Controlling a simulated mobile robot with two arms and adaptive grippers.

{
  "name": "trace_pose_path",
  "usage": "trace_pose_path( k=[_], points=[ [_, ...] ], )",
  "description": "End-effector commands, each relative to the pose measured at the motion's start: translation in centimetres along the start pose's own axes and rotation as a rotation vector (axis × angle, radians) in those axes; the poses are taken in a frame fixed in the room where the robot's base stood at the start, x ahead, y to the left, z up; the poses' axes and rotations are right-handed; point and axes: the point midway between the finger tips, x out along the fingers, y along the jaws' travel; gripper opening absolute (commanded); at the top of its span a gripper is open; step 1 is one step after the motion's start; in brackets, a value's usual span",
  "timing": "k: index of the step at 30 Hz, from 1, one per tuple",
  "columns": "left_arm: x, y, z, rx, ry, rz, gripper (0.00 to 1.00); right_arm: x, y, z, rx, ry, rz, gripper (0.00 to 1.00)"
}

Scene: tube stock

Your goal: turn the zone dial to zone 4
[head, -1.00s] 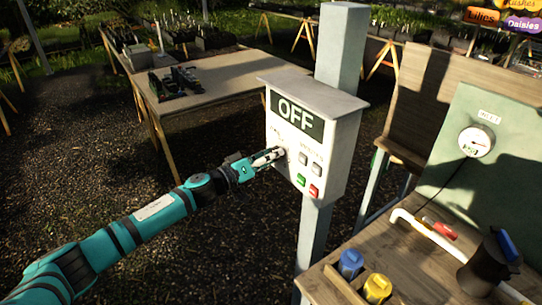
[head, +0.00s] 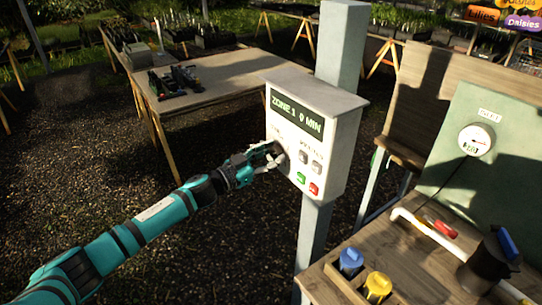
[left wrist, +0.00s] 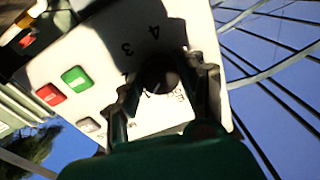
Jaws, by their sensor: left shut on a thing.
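The white control box (head: 338,150) is mounted on a grey post, and its display (head: 297,114) reads "ZONE 1 0 MIN". My left gripper (head: 279,153) is at the lower left of the box's front, shut on the zone dial. The dark round dial (left wrist: 158,73) shows between its two fingers in the left wrist view. A light pointer mark on it is near the printed 1. The numbers 3 and 4 show on the panel beside it; fingers and shadow hide other markings. My right gripper is not in view.
Close to the dial are grey buttons (head: 317,168), a green button (head: 300,178) and a red button (head: 314,189). A wooden bench with blue (head: 350,262) and yellow (head: 377,287) capped items stands at the lower right. A table (head: 215,80) stands behind.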

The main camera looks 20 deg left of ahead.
Motion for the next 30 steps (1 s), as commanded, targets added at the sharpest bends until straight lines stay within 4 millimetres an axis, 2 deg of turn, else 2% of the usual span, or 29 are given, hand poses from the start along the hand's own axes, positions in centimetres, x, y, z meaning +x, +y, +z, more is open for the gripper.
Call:
trace_pose_path(
  k=[30],
  points=[
    [-0.1, 0.0, 0.5, 0.966, 0.048, 0.052, 0.07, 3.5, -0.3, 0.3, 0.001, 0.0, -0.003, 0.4]
  ],
)
